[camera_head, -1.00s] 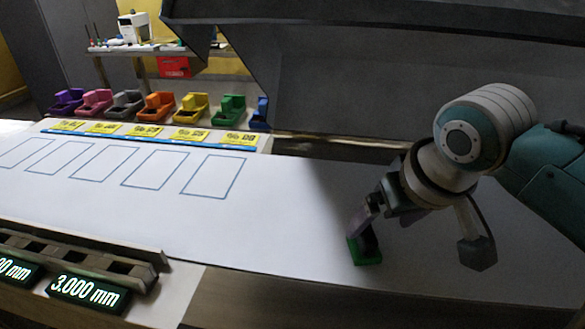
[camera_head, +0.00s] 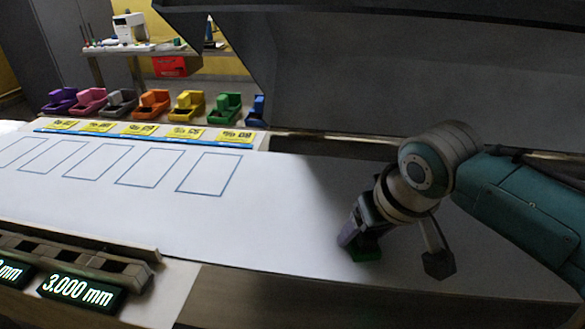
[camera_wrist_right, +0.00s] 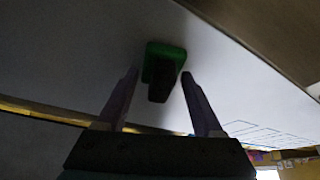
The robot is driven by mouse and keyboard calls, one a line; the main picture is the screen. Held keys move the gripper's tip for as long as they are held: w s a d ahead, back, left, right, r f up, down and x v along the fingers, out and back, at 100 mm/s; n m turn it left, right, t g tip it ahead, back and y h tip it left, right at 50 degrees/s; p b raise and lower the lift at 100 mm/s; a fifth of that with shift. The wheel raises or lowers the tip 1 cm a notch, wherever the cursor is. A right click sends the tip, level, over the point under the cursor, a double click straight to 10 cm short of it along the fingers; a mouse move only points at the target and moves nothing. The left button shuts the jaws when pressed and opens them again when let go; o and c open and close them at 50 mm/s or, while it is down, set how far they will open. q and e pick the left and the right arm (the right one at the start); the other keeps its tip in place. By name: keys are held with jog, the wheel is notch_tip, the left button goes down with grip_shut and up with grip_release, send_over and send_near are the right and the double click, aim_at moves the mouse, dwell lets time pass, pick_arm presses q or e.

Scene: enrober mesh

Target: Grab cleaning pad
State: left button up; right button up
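The cleaning pad, a green block with a dark grip, lies on the shaded right part of the white table. In the head view only a green edge of the pad (camera_head: 368,257) shows beneath my right gripper (camera_head: 352,238). In the right wrist view the pad (camera_wrist_right: 160,49) shows its green base and its dark grip, which points toward the gripper. My right gripper (camera_wrist_right: 160,76) is open, with one finger to each side of the dark grip. A gap shows beside the grip; I cannot tell how far the fingertips reach past it. My left gripper is not in view.
The white table (camera_head: 270,215) has blue outlined rectangles and is clear at the middle. Several coloured bins (camera_head: 187,106) stand behind it at the back left. A rail with a 3.000 mm display (camera_head: 80,289) is at the front left. A dark panel (camera_head: 340,85) rises behind.

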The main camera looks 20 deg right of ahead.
jog(key=c, duration=1)
